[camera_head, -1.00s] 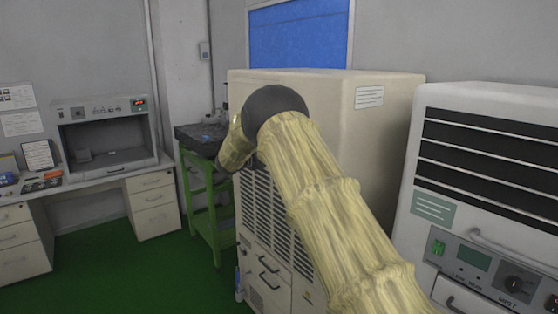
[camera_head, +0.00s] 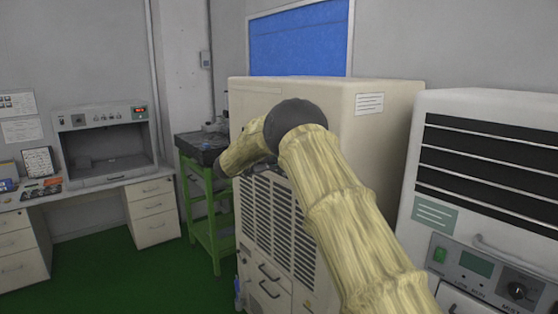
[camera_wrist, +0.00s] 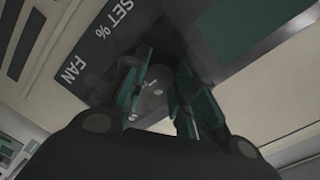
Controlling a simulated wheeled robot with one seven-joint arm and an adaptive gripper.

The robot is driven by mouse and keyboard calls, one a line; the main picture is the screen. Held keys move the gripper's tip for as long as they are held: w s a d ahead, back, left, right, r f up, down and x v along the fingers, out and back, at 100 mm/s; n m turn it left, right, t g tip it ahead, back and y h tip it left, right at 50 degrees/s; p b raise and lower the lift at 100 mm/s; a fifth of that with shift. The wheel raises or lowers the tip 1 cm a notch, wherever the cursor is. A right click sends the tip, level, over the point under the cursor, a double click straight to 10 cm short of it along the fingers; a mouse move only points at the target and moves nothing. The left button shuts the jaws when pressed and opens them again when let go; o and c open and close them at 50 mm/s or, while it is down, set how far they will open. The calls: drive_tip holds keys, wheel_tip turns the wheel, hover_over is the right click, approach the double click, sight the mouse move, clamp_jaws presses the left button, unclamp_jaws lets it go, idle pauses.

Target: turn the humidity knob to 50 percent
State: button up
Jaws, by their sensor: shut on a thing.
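In the wrist view my gripper (camera_wrist: 157,92) is shut on a dark grey knob (camera_wrist: 160,74) on a dark control panel (camera_wrist: 92,52). The teal-padded fingers stand on either side of the knob. The panel carries the white words "SET %" and "FAN" to the left of the knob. The knob's pointer and scale cannot be read, as the fingers cover much of it. In the head view my arm hides the gripper and this knob.
A beige cabinet (camera_head: 386,128) with a vented front stands behind my arm. A white machine (camera_head: 462,101) with black slats and a MIST knob (camera_head: 517,290) is close at the right. A green stand (camera_head: 198,200) and a desk with drawers (camera_head: 152,203) are at the left.

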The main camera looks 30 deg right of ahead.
idle(0.3)
drive_tip(key=o, duration=1.1)
drive_tip(key=shift+w, duration=0.1)
drive_tip(key=shift+c, duration=0.2)
drive_tip(key=shift+a, duration=0.1)
drive_tip(key=s+a, duration=0.1)
drive_tip(key=a, duration=1)
drive_tip(key=shift+a+r, duration=0.35)
drive_tip(key=shift+a, duration=0.05)
